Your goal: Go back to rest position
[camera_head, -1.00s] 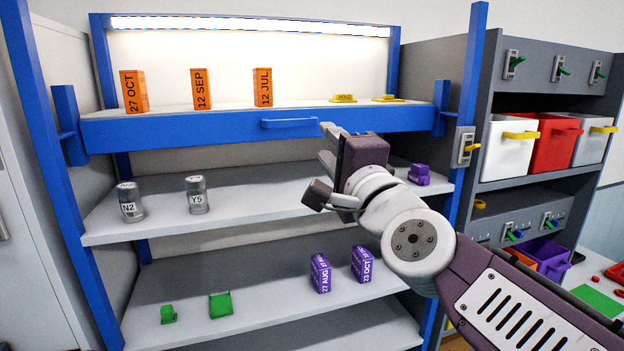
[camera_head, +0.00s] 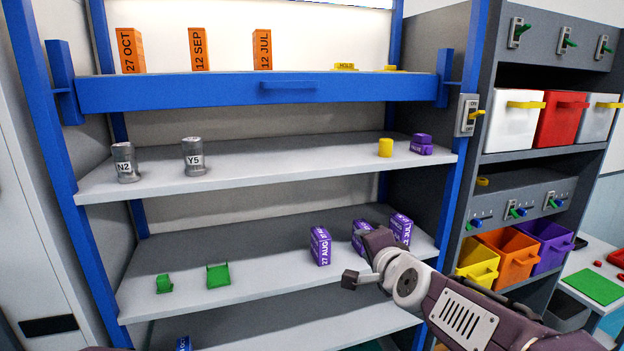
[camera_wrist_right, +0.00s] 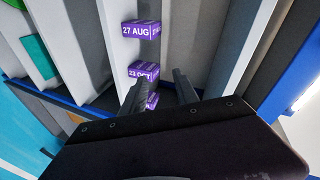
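My right gripper (camera_head: 362,262) is in front of the lower shelf on the right in the head view. In the right wrist view its two fingers (camera_wrist_right: 158,86) are apart with nothing held between them. It partly covers a purple 23 OCT box (camera_head: 361,236); a purple 27 AUG box (camera_head: 320,246) stands to its left and another purple box (camera_head: 401,228) to its right. The wrist view also shows the 27 AUG box (camera_wrist_right: 141,29) and the 23 OCT box (camera_wrist_right: 143,71) beyond the fingers. My left gripper is not in view.
The blue-framed rack holds orange boxes (camera_head: 198,49) on top, grey cylinders (camera_head: 194,157) and a yellow cylinder (camera_head: 385,147) on the middle shelf, and green pieces (camera_head: 218,275) below. A grey cabinet with coloured bins (camera_head: 511,126) stands right. The rack's left front is clear.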

